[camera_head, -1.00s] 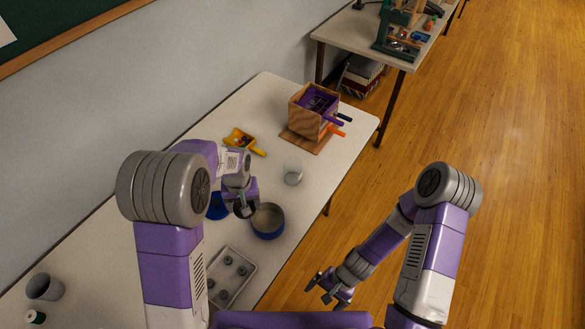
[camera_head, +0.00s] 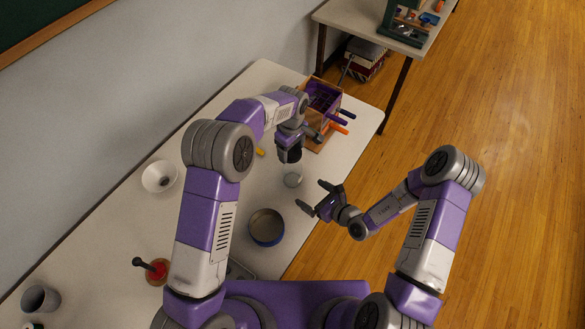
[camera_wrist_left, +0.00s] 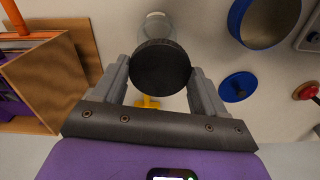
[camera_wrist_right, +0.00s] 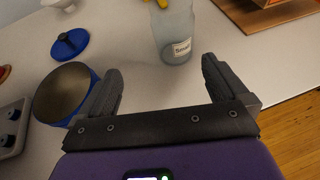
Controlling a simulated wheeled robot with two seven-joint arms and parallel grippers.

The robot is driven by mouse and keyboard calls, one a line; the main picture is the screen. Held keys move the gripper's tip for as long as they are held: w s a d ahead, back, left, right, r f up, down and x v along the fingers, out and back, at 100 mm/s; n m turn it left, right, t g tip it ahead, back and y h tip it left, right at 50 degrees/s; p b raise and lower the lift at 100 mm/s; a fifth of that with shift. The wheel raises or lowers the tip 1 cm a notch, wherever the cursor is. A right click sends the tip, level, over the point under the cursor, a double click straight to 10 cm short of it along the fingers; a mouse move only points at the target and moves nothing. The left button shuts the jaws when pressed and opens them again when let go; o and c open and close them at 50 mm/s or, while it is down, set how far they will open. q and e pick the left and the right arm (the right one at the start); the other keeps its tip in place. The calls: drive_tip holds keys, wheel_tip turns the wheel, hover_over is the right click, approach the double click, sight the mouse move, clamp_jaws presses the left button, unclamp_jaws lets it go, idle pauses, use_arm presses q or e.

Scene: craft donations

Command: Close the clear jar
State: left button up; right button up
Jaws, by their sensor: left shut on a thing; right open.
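The clear jar (camera_head: 292,180) stands upright and uncovered on the table; it also shows in the right wrist view (camera_wrist_right: 174,38) with a white label, and in the left wrist view (camera_wrist_left: 152,26). My left gripper (camera_head: 289,153) is shut on a round black lid (camera_wrist_left: 161,68). The lid is near the jar and overlaps part of it in the left wrist view; I see a gap between them in the head view. My right gripper (camera_head: 313,195) is open and empty beside the jar, its fingers (camera_wrist_right: 163,80) pointing toward it.
A blue tin (camera_head: 266,228) stands in front of the jar, and a blue lid (camera_wrist_left: 238,87) lies nearby. A wooden tool box (camera_head: 322,97) stands behind.

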sight(299, 178)
use_arm(q)
drive_tip(key=shift+w+d, duration=0.2)
use_arm(e)
drive_tip(key=shift+w+d+m+t+h, duration=0.4)
drive_tip(key=shift+w+d+t, duration=0.1)
drive_tip(key=shift+w+d, duration=0.1)
drive_tip(key=shift+a, duration=0.1)
drive_tip(key=shift+w+a+f, duration=0.1)
drive_tip(key=shift+w+a, duration=0.05)
drive_tip(key=shift+w, duration=0.05)
drive_tip(key=x, duration=1.1)
drive_tip(key=shift+w+a+f, duration=0.1)
drive_tip(key=shift+a+f, duration=0.05)
drive_tip(key=c, duration=1.5)
use_arm(q)
drive_tip(key=shift+f, duration=2.45)
